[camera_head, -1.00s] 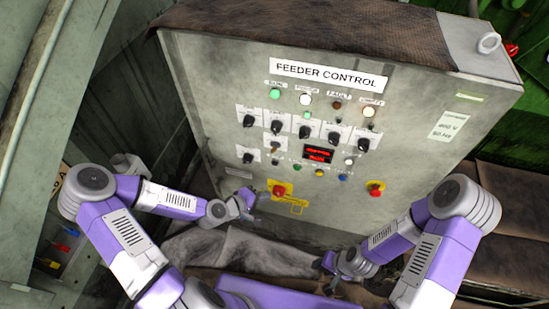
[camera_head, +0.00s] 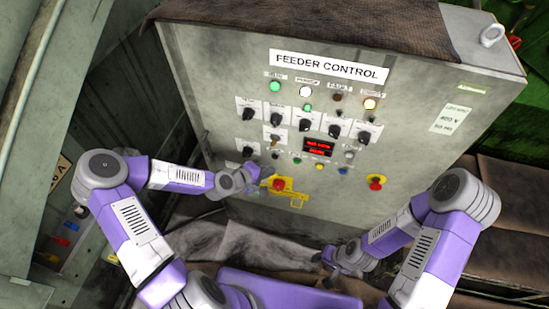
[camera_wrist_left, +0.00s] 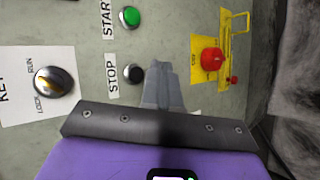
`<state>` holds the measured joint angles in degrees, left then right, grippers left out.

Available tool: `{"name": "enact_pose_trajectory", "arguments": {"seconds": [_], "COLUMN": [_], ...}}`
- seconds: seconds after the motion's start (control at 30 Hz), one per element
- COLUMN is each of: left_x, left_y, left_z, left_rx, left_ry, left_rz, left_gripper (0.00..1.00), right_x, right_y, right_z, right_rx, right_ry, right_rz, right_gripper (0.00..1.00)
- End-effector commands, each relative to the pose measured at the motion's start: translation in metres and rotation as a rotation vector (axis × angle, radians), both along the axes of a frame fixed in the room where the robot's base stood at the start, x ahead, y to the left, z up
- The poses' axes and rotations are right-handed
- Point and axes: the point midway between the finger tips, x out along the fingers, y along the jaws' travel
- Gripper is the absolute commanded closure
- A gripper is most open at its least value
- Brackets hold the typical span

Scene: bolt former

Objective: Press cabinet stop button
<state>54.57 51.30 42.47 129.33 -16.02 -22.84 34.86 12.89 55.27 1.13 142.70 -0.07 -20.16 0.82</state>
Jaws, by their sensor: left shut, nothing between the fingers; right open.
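The black stop button (camera_wrist_left: 133,73), beside a STOP label, is on the grey cabinet panel (camera_head: 230,110) in the left wrist view. My left gripper (camera_wrist_left: 160,68) is shut and empty. Its fingertips appear just right of the black button in that view; I cannot tell whether they touch the panel. In the head view the left gripper (camera_head: 262,178) is at the lower left of the panel, close to the red mushroom button (camera_head: 279,184). My right gripper (camera_head: 324,268) is open and empty, low in front of the cabinet.
A green start button (camera_wrist_left: 130,16) and a key switch (camera_wrist_left: 54,82) are near the stop button. The red mushroom button in its yellow guard (camera_wrist_left: 225,55) lies on the other side of the fingertips. Another red button (camera_head: 376,183) is farther right.

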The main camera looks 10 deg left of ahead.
Motion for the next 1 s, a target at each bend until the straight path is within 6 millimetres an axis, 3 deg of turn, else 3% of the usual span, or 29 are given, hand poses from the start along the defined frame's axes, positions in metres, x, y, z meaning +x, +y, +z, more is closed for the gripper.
{"name": "enact_pose_trajectory", "arguments": {"seconds": [0.3, 1.0], "left_x": [0.022, 0.023], "left_y": [-0.001, -0.001], "left_z": [0.0, 0.0], "left_rx": [-0.001, 0.0], "left_ry": [0.0, 0.001], "left_rz": [0.001, 0.0], "left_gripper": [1.0, 1.0], "right_x": [0.0, 0.0], "right_y": [0.0, 0.0], "right_z": [-0.004, -0.004], "right_rx": [0.0, 0.0], "right_ry": [0.0, 0.0], "right_rz": [0.0, 0.0], "right_gripper": [0.57, 0.57]}}
